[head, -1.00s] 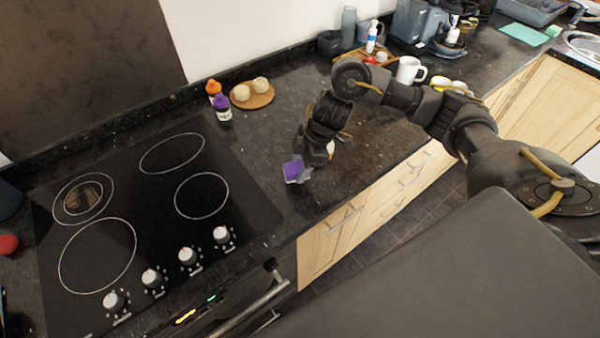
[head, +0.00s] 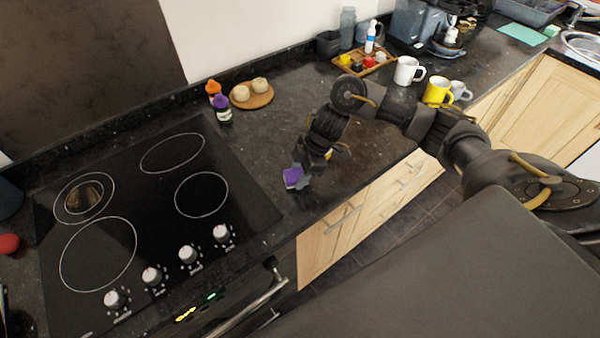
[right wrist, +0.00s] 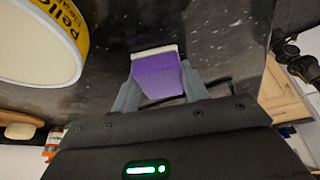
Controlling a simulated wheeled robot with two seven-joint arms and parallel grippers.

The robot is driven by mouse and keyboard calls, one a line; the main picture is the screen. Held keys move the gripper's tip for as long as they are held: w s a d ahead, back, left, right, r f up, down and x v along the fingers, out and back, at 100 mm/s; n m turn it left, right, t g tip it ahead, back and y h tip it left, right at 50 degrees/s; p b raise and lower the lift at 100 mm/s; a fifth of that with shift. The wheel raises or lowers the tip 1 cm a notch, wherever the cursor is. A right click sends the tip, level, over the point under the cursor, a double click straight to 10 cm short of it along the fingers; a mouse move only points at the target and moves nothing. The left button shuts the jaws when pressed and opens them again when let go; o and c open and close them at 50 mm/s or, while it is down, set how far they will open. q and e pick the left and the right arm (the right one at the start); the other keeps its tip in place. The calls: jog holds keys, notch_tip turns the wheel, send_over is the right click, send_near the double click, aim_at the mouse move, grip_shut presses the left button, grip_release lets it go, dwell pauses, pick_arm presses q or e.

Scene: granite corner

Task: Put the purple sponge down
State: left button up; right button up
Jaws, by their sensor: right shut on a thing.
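The purple sponge (head: 292,178) is at the tip of my right gripper (head: 297,172), over the dark counter just right of the hob. In the right wrist view the sponge (right wrist: 160,78) shows a purple face and a pale edge. It sits between the two grey fingers of my right gripper (right wrist: 158,90), which are shut on it. I cannot tell whether the sponge touches the counter. My left gripper is not in view.
The black hob (head: 130,215) lies left of the sponge. Two small bottles (head: 222,108) and a round wooden board (head: 252,97) stand behind. White (head: 408,70) and yellow mugs (head: 438,90) stand right. A yellow-labelled round thing (right wrist: 40,45) looms in the wrist view.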

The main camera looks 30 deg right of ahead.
jog(key=o, duration=0.7)
jog(key=shift+s+f, duration=0.35)
jog(key=shift+f, duration=0.2)
jog(key=shift+c, duration=0.2)
jog(key=o, duration=0.4)
jog(key=shift+w+f, duration=0.1)
jog(key=shift+f, duration=0.1)
jog(key=shift+o, duration=0.2)
jog(key=shift+a, duration=0.1)
jog(key=shift+r, duration=0.35)
jog(key=w+v, duration=0.1)
jog(key=v, duration=1.2)
jog(key=shift+a, duration=0.2)
jog(key=shift+s, duration=0.1)
